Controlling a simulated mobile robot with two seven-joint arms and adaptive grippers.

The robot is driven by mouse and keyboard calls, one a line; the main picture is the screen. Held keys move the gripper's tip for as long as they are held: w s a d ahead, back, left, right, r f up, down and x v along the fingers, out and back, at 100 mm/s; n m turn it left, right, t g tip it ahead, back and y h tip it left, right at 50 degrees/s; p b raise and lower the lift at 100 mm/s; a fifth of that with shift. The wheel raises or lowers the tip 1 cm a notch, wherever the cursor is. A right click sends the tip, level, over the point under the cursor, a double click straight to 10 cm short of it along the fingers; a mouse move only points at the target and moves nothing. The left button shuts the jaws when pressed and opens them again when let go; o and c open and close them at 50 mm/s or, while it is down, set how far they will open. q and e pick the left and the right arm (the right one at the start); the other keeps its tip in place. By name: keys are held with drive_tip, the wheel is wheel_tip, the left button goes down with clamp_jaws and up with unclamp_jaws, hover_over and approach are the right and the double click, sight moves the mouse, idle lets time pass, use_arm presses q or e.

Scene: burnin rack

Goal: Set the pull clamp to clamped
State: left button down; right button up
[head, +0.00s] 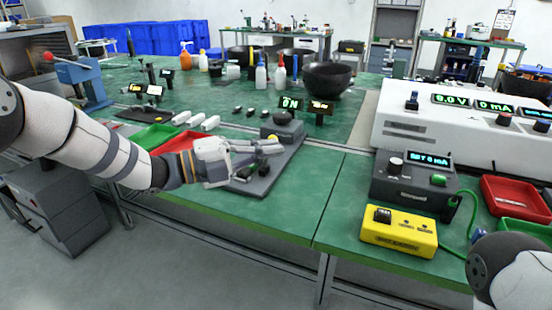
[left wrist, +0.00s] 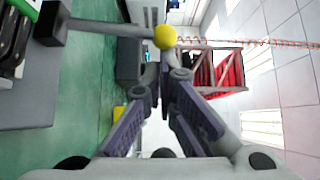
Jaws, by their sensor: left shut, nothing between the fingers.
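The pull clamp shows in the left wrist view as a grey lever bar (left wrist: 105,29) ending in a yellow ball knob (left wrist: 165,37). A dark block at the bar's other end sits over a grey plate. In the head view the clamp is partly hidden by my gripper, over the grey base plate (head: 258,186) on the green bench. My left gripper (head: 268,149) reaches in from the left above that plate. In the wrist view its fingers (left wrist: 164,76) are shut and empty, with the knob just ahead of the tips. Contact cannot be told. My right gripper is out of view.
A red tray (head: 180,142) and a green tray (head: 150,136) lie behind my left wrist. A yellow box (head: 399,232) and a grey meter box (head: 412,180) stand at right. Bare bench lies in front of the plate.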

use_arm(q)
drive_tip(key=shift+w+a+n+t+h+b, duration=0.3)
drive_tip(key=shift+a+n+t+h+b, duration=0.4)
drive_tip(key=shift+n, duration=0.5)
drive_tip(key=shift+w+a+r+n+t+h+b, duration=0.15)
drive_tip(key=shift+a+n+t+h, duration=0.2)
drive_tip(key=shift+a+n, duration=0.2)
drive_tip(key=shift+w+a+f+n+t+h+b, duration=0.15)
drive_tip(key=shift+a+n+t+h, duration=0.1)
drive_tip(key=shift+a+n+t, duration=0.3)
drive_tip(key=shift+w+a+r, duration=0.15)
drive_tip(key=shift+a, duration=0.3)
drive_tip(key=shift+w+a+f, duration=0.15)
drive_tip(key=shift+a+f, duration=0.05)
drive_tip(key=shift+a, duration=0.35)
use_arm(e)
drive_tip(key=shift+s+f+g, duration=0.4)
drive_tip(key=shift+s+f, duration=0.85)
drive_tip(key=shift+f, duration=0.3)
